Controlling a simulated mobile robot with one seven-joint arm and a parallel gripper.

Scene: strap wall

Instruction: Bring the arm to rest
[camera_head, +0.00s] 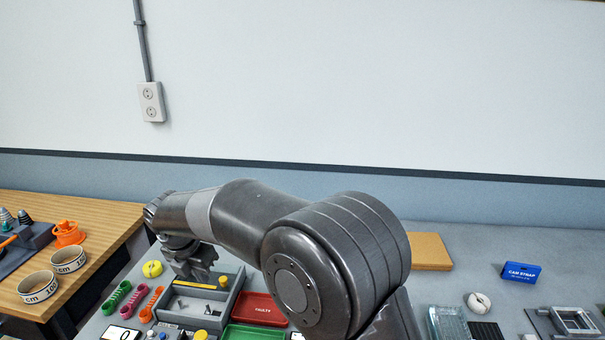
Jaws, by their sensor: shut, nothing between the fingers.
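My arm (235,210) reaches from the lower middle of the view towards the left, bent at a large round joint. My gripper (197,274) points down at the arm's far end, over the back left part of a grey tray (232,300). It is shut and appears empty. The fingertips are small and dark, so I cannot tell how far above the tray they are.
Left of the tray lie pink, green and orange pieces and a yellow ring (152,268). Red (262,308) and green trays sit to its right. A cork-coloured board (429,251) and a blue strap box (521,272) lie further right. A wooden table (105,215) stands left, beyond a gap.

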